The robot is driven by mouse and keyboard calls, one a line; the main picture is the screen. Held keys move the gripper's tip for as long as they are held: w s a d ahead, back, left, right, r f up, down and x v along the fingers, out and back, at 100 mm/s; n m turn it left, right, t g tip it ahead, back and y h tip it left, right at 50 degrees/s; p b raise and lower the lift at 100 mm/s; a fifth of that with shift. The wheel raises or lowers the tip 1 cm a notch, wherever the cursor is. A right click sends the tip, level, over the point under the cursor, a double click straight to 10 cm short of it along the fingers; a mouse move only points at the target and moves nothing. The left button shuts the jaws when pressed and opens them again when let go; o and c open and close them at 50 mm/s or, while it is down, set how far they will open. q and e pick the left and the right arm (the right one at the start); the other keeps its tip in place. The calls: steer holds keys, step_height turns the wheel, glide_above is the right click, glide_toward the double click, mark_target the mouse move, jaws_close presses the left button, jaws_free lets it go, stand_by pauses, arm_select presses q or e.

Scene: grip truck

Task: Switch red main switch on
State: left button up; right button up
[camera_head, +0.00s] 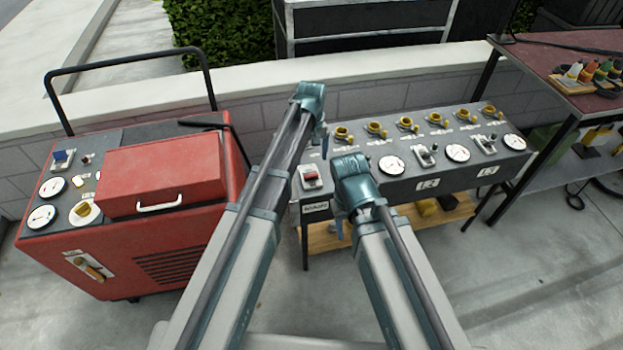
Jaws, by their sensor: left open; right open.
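The red main switch (311,174) sits on a light plate at the left end of the grey control panel (400,172). Its lever is small, and I cannot tell its position. My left gripper (324,143) hangs behind and above the switch, near the panel's back left corner. My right gripper (339,229) is just right of and in front of the switch, beside the panel's front edge. Both grippers point down, apart from the switch in the picture, and look empty. Their fingers are mostly hidden by my own wrists.
Yellow sockets (375,128), round gauges (391,165) and other switches (424,155) cover the panel. A red machine (160,180) with a black handle stands at the left. A red-topped table (560,60) with tools is at the right. A low wall (250,95) runs behind.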

mark_target(311, 177)
arm_select(q)
step_height(311, 177, down, 8)
steer(key=b, duration=0.7)
steer(key=shift+f, duration=0.15)
